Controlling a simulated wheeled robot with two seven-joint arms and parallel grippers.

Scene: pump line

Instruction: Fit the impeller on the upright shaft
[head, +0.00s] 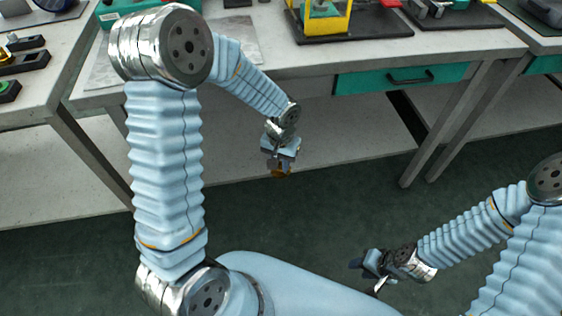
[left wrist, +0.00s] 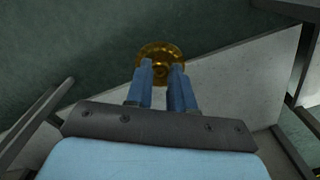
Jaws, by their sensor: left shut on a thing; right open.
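A brass-coloured round part, which looks like the impeller (left wrist: 161,54), is at the tips of my left gripper (left wrist: 161,74) in the left wrist view. The gripper is shut on it. In the head view the left gripper (head: 281,163) hangs in front of the bench edge, and the impeller (head: 283,172) shows only as a small brass patch below it. My right gripper (head: 370,273) is open and empty above the floor at the lower right. I cannot make out the upright shaft in either view.
A grey workbench (head: 300,65) with a teal drawer (head: 400,78) stands ahead, with a lower shelf (head: 250,145) below. A yellow frame (head: 322,22) stands on a dark mat (head: 385,27) on top. Another bench with black parts is at the left. The green floor (head: 330,215) in front is clear.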

